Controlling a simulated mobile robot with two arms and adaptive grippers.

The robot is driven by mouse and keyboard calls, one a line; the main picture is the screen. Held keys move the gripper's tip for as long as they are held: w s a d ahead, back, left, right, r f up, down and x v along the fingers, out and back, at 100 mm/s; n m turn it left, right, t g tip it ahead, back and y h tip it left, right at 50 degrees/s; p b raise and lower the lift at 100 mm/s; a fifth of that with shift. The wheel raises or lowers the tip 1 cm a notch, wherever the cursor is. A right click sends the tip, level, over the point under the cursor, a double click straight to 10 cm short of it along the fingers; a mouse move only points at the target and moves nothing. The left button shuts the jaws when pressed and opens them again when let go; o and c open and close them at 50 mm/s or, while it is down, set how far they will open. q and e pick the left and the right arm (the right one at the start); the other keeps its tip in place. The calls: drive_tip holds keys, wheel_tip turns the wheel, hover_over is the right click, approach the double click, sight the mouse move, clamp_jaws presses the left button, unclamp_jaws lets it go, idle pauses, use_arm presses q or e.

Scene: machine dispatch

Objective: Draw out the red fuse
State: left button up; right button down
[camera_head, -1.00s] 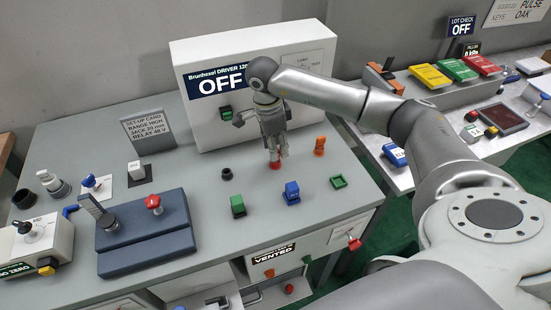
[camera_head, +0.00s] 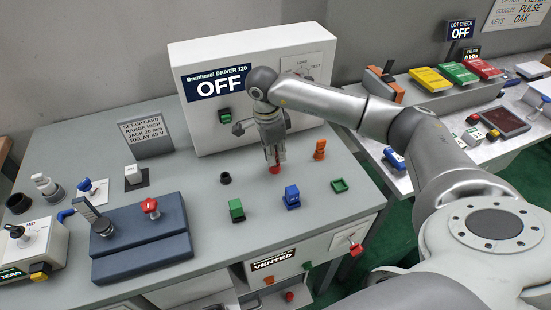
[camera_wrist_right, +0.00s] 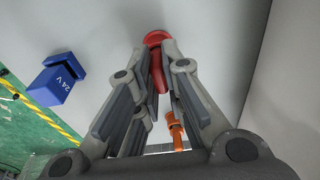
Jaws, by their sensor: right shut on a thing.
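The red fuse (camera_head: 275,170) stands on the grey bench top in front of the white driver box. It shows larger in the right wrist view (camera_wrist_right: 157,62), between the finger pads. My right gripper (camera_head: 272,160) reaches down from above and is shut on the red fuse. The fingers hide most of the fuse in the head view. In the right wrist view its rounded red end lies at the bench surface, and I cannot tell whether it is seated or lifted. My left gripper is not in view.
An orange fuse (camera_head: 319,150) stands close by on the right. A black socket (camera_head: 225,178), a green block (camera_head: 236,210), a blue block (camera_head: 292,196) and a green frame (camera_head: 339,186) sit nearby. The driver box (camera_head: 225,130) reads OFF and rises behind the gripper.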

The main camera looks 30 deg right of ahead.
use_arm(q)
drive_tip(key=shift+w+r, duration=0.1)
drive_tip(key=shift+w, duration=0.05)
use_arm(e)
drive_tip(key=shift+r, duration=0.1)
drive_tip(key=shift+r+p, duration=0.45)
drive_tip(key=shift+r, duration=0.2)
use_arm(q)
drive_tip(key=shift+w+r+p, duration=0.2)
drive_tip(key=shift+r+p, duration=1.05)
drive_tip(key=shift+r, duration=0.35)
use_arm(e)
drive_tip(key=shift+r, duration=2.3)
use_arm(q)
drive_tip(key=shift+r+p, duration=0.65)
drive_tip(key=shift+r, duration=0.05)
use_arm(e)
drive_tip(key=shift+r, duration=1.25)
